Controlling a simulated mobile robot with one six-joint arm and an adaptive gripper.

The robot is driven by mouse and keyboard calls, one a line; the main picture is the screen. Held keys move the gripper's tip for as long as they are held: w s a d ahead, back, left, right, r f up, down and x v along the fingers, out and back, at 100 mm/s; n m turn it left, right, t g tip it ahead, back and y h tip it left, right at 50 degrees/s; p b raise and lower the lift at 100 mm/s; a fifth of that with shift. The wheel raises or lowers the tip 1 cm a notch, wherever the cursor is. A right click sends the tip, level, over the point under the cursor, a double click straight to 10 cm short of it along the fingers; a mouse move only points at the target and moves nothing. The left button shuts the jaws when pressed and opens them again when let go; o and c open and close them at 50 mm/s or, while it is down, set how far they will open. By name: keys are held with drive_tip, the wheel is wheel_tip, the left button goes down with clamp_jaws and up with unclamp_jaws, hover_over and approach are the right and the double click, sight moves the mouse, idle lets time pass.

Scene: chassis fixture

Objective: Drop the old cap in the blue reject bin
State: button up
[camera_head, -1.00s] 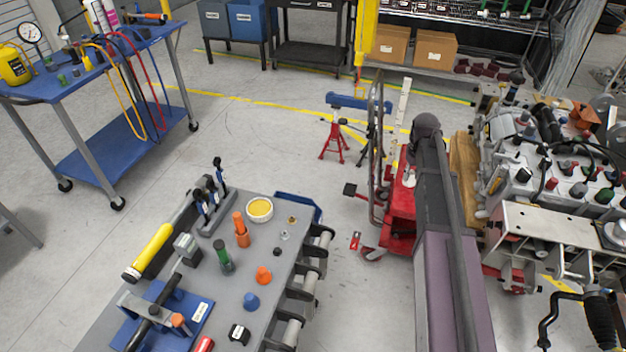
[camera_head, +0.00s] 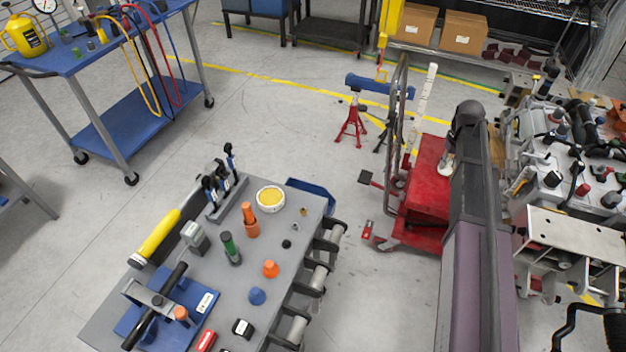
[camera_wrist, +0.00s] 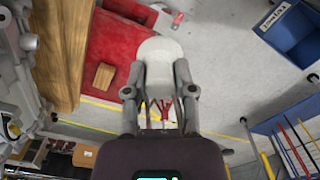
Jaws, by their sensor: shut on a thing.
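My gripper (camera_wrist: 160,92) shows in the middle of the wrist view. Its two grey fingers are shut on a pale grey, rounded piece (camera_wrist: 160,52), which appears to be the old cap. The piece sticks out past the fingertips. A blue bin (camera_wrist: 290,28) with a white label lies at the upper right of the wrist view, apart from my gripper. In the head view the blue bin (camera_head: 318,188) sits at the grey bench's far right corner. My arm hides most of the gripper there.
The grey bench (camera_head: 225,300) carries coloured caps, tools and a yellow-filled dish. A red trolley (camera_head: 425,185) with an upright frame stands between bench and engine (camera_head: 575,150). Open floor lies beyond the bench. A blue cart (camera_head: 110,125) with hoses stands at the left.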

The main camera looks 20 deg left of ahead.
drive_tip(key=s+a+f+n+b, duration=0.2)
drive_tip(key=a+f+n+b, duration=0.2)
drive_tip(key=a, duration=0.9)
drive_tip(key=s+a+f+n+b, duration=0.2)
drive_tip(key=a+f+n+b, duration=0.2)
drive_tip(key=a, duration=1)
drive_tip(key=s+a+f+n+b, duration=0.2)
drive_tip(key=a+f+n+b, duration=0.2)
drive_tip(key=a, duration=1)
drive_tip(key=shift+s+f+b, duration=0.35)
drive_tip(key=shift+f+b, duration=1.25)
drive_tip(key=shift+f, duration=0.2)
drive_tip(key=shift+f+b, duration=2.35)
drive_tip(key=shift+b, duration=0.2)
drive_tip(key=o, duration=0.9)
